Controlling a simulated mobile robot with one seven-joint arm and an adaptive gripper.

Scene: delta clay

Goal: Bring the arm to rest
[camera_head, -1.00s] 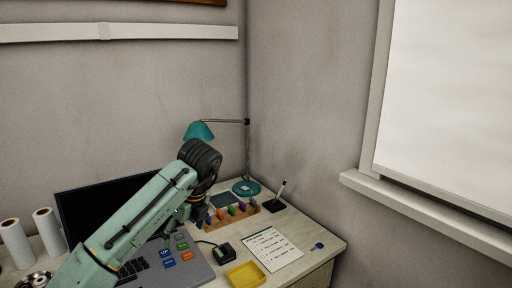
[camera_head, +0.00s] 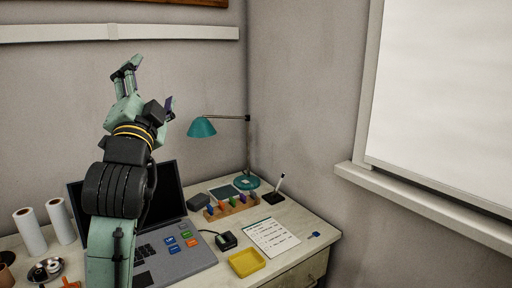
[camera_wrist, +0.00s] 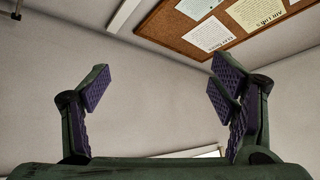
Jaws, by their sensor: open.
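My gripper (camera_head: 127,68) is raised high above the desk at the left of the head view, in front of the grey wall, with its fingers pointing up. In the wrist view its two fingers (camera_wrist: 160,92) stand wide apart with purple pads and nothing between them. My arm rises in front of the laptop (camera_head: 190,262) and hides part of its screen and keyboard.
The desk (camera_head: 295,215) holds a yellow tray (camera_head: 246,262), a paper list (camera_head: 270,238), a wooden rack (camera_head: 232,209) with coloured pieces, a teal lamp (camera_head: 202,127), and white rolls (camera_head: 30,232). A cork board (camera_wrist: 185,25) hangs on the wall. The space around my gripper is clear.

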